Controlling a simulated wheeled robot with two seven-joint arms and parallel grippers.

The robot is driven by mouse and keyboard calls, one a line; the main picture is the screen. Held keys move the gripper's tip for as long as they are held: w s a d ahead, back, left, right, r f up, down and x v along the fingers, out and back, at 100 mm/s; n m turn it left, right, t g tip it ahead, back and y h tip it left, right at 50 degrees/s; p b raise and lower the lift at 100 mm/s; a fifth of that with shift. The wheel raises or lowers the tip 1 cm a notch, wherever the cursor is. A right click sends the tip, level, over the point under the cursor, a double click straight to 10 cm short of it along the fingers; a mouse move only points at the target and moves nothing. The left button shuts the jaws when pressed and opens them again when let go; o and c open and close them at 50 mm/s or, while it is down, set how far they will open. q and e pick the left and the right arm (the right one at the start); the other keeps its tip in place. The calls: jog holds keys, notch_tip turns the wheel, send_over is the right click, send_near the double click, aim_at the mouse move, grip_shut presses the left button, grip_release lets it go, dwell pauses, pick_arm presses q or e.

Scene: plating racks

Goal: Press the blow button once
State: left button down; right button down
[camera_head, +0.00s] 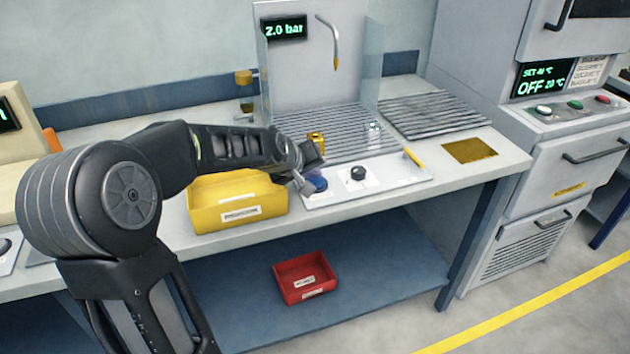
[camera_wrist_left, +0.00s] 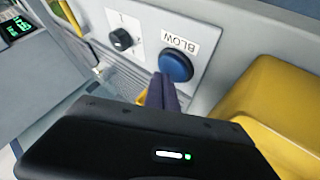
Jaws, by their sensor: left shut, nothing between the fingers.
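The blow button is a round blue button (camera_wrist_left: 176,65) on a pale panel, with a "BLOW" label above it in the left wrist view. In the head view the blue button (camera_head: 318,184) shows just beside my left gripper's fingers. My left gripper (camera_head: 303,183) is shut and empty, close to the button. In the left wrist view its fingertips (camera_wrist_left: 162,88) overlap the lower left edge of the button; I cannot tell whether they touch it. A black knob (camera_head: 358,174) sits beside the button on the same panel (camera_head: 390,178). My right gripper is not in view.
The slatted booth with a nozzle (camera_head: 335,60) and a "2.0 bar" display (camera_head: 284,28) stands behind the panel. A red bin (camera_head: 305,285) sits on the lower shelf.

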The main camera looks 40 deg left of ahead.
aim_at(314, 183)
pick_arm(q)
jog(key=shift+s+d+f+b, duration=0.1)
jog(key=shift+s+f+b, duration=0.1)
jog(key=shift+f+b, duration=0.3)
jog(key=shift+s+d+f+b, duration=0.15)
jog(key=shift+f+b, duration=0.15)
jog(key=shift+f, duration=0.25)
dwell(0.8)
jog(key=shift+a, duration=0.1)
jog(key=shift+w+r+p, duration=0.1)
jog(key=shift+r+p, duration=0.25)
jog(key=shift+p, duration=0.15)
jog(key=shift+r, duration=0.15)
jog(key=shift+w+r+p, duration=0.1)
jog(key=shift+r+p, duration=0.15)
jog(key=shift+p, duration=0.1)
notch_tip(314, 183, up, 5)
jog(key=p, duration=0.4)
jog(key=shift+w, duration=0.15)
jog(key=shift+f, duration=0.1)
dwell(0.3)
